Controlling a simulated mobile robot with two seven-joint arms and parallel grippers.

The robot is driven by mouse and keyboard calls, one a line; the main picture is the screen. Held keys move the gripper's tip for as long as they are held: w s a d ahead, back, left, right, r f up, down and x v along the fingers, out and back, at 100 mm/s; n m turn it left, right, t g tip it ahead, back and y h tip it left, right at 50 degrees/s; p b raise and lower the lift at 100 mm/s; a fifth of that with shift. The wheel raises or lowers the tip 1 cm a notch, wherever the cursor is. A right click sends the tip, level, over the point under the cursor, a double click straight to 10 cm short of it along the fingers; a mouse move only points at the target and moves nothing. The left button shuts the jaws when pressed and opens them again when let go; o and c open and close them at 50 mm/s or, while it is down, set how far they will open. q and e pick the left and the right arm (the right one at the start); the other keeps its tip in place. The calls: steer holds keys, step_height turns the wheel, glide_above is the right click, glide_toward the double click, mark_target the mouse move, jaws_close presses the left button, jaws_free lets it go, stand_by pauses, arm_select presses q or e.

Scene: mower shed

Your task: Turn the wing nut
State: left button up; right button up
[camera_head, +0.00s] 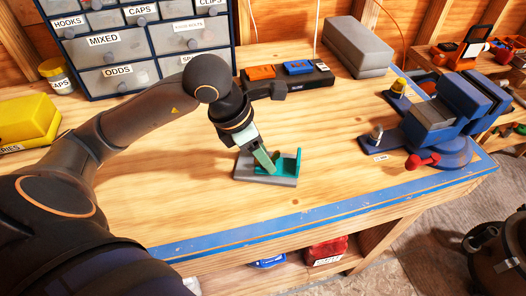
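My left gripper (262,155) reaches down from above to a small fixture near the middle of the bench. The fixture has a grey base (268,181) and a teal bracket (291,163) with an upright wall on its right. My pale fingertips are at or just above the bracket's left part. From this angle the fingers overlap, and I cannot tell whether they are apart or closed on something. I cannot make out a wing nut clearly; the gripper may hide it. My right gripper is not in view.
A blue vise (437,120) stands at the right, with a metal post (376,134) beside it. A drawer cabinet (140,45), a dark tray of coloured blocks (287,76) and a grey box (357,47) line the back. The bench's blue front edge (330,214) is clear.

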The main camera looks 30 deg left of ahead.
arm_select(q)
jaws_close()
stand_by(0.3)
steer(key=shift+w+a+f+m+b, duration=0.1)
steer(key=shift+f+m+b, duration=0.1)
steer(key=shift+m+b, duration=0.4)
steer(key=shift+b, duration=0.55)
steer(key=shift+r+m+h, duration=0.2)
steer(key=shift+m+h, duration=0.1)
steer(key=shift+m, duration=0.1)
steer(key=shift+o, duration=0.5)
jaws_free()
